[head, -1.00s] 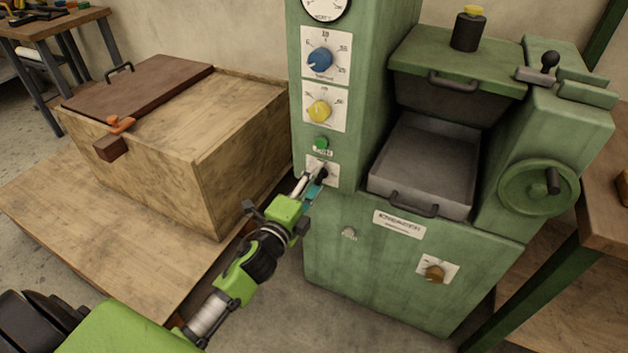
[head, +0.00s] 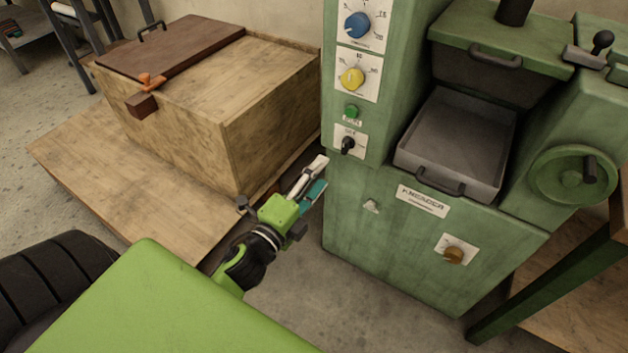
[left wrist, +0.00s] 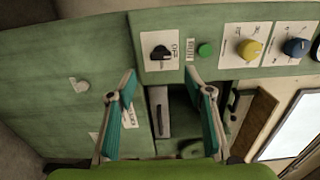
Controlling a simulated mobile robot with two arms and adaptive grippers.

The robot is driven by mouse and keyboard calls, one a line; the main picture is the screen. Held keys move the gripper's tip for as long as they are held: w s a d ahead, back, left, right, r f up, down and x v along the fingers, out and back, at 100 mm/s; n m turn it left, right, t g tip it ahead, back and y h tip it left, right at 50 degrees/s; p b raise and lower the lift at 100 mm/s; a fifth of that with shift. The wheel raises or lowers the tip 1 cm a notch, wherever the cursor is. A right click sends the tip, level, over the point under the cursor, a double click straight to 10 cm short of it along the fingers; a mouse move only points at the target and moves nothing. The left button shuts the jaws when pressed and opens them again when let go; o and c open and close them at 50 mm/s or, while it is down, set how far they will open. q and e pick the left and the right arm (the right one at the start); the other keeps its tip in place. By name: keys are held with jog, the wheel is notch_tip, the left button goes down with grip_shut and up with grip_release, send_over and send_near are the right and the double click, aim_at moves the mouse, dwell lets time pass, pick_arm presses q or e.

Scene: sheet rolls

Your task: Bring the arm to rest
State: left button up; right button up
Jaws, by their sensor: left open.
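My left gripper (head: 314,180) is open and empty in the head view, in front of the green machine's left edge and below the black switch. In the left wrist view its two teal-padded fingers (left wrist: 165,100) stand apart with nothing between them. The black switch (head: 347,145) sits on a white plate on the green machine (head: 400,260); it also shows in the left wrist view (left wrist: 160,52), beyond the fingers and clear of them. My right gripper is out of view.
A wooden crate (head: 190,140) with a brown lid (head: 170,47) stands on a wooden board (head: 100,180) at the left. The machine has a grey tray (head: 455,145), a handwheel (head: 572,177), a blue knob (head: 357,25) and a yellow knob (head: 352,78). Bare floor lies below the gripper.

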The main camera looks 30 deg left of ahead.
pick_arm(q)
jog(key=shift+s, duration=0.75)
